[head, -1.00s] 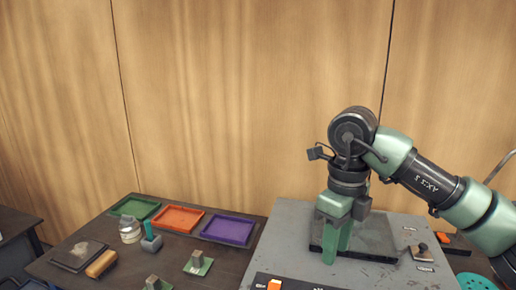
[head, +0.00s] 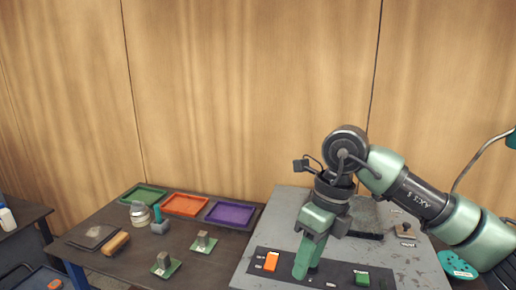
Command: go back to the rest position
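My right arm comes in from the right. My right gripper (head: 307,262) points down over the grey work surface (head: 253,238), in front of the dark square plate (head: 376,217). Its two green fingers overlap in this view, so I cannot tell how far apart they are. No held object shows at the fingertips. My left gripper is not in view.
An orange block (head: 271,261) and a green block (head: 362,278) sit on a dark strip. Green (head: 143,193), orange (head: 185,204) and purple (head: 230,215) trays line the dark table's back. A jar (head: 139,213) and green-based parts (head: 204,242) stand nearby. A teal disc (head: 458,265) is at right.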

